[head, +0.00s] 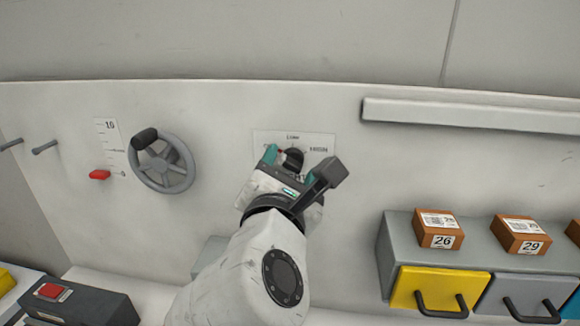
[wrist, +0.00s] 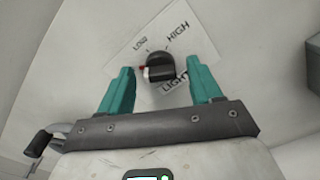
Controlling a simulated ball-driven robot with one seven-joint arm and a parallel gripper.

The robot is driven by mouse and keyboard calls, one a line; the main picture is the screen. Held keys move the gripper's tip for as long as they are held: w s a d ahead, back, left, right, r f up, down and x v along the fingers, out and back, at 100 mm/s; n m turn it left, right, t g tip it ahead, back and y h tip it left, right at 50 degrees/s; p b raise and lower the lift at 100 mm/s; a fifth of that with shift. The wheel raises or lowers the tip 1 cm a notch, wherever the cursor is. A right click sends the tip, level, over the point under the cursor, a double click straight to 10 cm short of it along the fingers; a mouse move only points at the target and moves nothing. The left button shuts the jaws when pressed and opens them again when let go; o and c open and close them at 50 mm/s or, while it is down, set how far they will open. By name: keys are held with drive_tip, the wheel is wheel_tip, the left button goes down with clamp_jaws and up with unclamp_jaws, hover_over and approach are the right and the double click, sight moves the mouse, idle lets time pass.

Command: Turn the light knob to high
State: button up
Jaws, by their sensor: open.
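The light knob (head: 292,158) is black and round, mounted on a white label plate (head: 322,141) on the wall panel. In the wrist view the knob (wrist: 161,66) has a red and white mark on its left side. The plate (wrist: 196,50) reads LOW at upper left, HIGH at upper right and LIGHT below. The mark is on the LOW side, away from HIGH. My gripper (head: 290,165) is open in front of the knob. Its teal fingers (wrist: 159,72) are on either side of the knob, with visible gaps. Contact cannot be told.
A grey handwheel (head: 164,166) and a red slider (head: 100,174) are on the panel to the left. A grey rail (head: 470,115) is at upper right. Drawers (head: 440,290) with brown boxes (head: 436,229) on top stand at lower right. A red button box (head: 75,302) is at lower left.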

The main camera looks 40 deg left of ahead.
drive_tip(key=c, duration=1)
drive_tip(key=shift+c, duration=0.2)
drive_tip(key=m, duration=0.5)
drive_tip(key=shift+f+m, duration=0.1)
drive_tip(key=shift+m, duration=0.2)
drive_tip(key=m, duration=0.6)
drive_tip(key=shift+f, duration=0.15)
drive_tip(key=m+b, duration=0.1)
drive_tip(key=m, duration=0.2)
drive_tip(key=m+b, duration=0.1)
drive_tip(key=m, duration=0.2)
drive_tip(key=shift+f+m, duration=0.2)
drive_tip(key=shift+m, duration=0.2)
drive_tip(key=m+b, duration=0.2)
drive_tip(key=m, duration=0.3)
drive_tip(key=shift+f, duration=0.1)
drive_tip(key=shift+m, duration=0.4)
